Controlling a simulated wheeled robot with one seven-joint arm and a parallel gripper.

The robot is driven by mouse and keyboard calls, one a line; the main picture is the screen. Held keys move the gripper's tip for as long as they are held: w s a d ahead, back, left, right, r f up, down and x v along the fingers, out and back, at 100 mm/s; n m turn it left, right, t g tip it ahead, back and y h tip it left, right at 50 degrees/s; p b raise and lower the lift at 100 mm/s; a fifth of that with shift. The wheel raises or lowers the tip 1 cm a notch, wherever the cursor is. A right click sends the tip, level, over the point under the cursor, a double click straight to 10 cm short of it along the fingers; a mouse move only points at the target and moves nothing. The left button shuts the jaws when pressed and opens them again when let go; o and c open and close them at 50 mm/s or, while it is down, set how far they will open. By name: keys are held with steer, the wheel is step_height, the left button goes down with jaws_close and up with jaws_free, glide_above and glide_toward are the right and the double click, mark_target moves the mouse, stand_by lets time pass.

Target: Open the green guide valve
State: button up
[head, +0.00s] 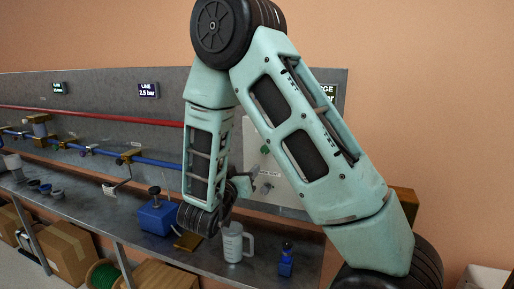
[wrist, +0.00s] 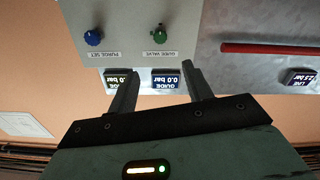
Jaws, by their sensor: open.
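The green guide valve (wrist: 158,32) is a small green knob on a light grey panel (wrist: 120,15), above the label GUIDE VALVE in the wrist view. It also shows as a green spot in the head view (head: 264,149). My gripper (wrist: 160,67) is open and empty. Its fingertips are below the knob in the wrist view, apart from it. The guide display (wrist: 166,80) shows between the fingers, upside down, reading 0.0 bar. In the head view my arm hides part of the panel.
A blue PURGE SET knob (wrist: 93,37) is left of the green one. A second display (wrist: 117,76) is partly behind the left finger. A red pipe (wrist: 258,47) runs to the right. On the bench stand a blue block (head: 157,217), a white jug (head: 233,242) and a small blue bottle (head: 286,262).

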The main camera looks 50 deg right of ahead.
mark_target(264, 150)
steer(key=p+x, duration=0.6)
steer(key=x, duration=0.9)
steer(key=shift+w+d+r, duration=0.1)
steer(key=shift+d+r, duration=0.05)
steer(key=shift+d, duration=0.05)
steer(key=shift+w+d, duration=0.25)
steer(key=shift+d, duration=0.4)
steer(key=shift+c, duration=0.3)
steer(key=c, duration=0.9)
